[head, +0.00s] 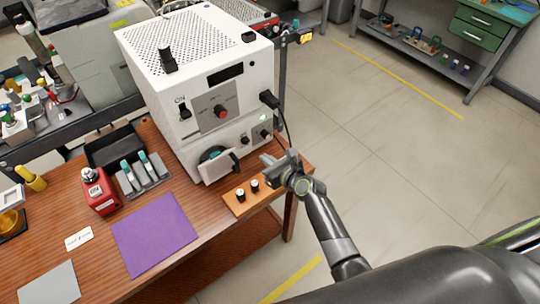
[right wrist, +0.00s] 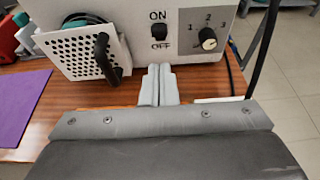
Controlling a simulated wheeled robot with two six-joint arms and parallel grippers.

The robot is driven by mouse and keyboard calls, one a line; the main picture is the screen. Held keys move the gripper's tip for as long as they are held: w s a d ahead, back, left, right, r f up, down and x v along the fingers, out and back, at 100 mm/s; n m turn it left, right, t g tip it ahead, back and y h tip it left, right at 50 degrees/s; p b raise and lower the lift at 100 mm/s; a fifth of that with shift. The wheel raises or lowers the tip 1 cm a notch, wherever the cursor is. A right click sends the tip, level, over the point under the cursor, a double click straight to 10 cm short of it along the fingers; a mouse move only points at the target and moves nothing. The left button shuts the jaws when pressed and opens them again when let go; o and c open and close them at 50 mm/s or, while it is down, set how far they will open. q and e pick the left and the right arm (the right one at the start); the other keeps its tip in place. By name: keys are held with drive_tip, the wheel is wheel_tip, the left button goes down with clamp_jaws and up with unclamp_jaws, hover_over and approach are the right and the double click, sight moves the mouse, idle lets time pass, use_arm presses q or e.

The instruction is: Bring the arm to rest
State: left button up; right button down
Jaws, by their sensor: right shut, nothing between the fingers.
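My right gripper (head: 272,159) is shut and empty. It is just in front of the lower right part of the white machine (head: 190,75), above the right end of the wooden table. In the right wrist view its two grey fingers (right wrist: 160,84) lie together below the ON/OFF switch (right wrist: 159,31) and the numbered dial (right wrist: 208,39). I cannot tell whether the fingertips touch the machine's front. The perforated door (right wrist: 82,52) with a black handle is to the left of the fingers. My left gripper is not in view.
A black cable (head: 282,122) hangs close by. A purple mat (head: 155,234), a tube rack (head: 143,178) and a red device (head: 99,198) are to the left. Floor to the right is clear.

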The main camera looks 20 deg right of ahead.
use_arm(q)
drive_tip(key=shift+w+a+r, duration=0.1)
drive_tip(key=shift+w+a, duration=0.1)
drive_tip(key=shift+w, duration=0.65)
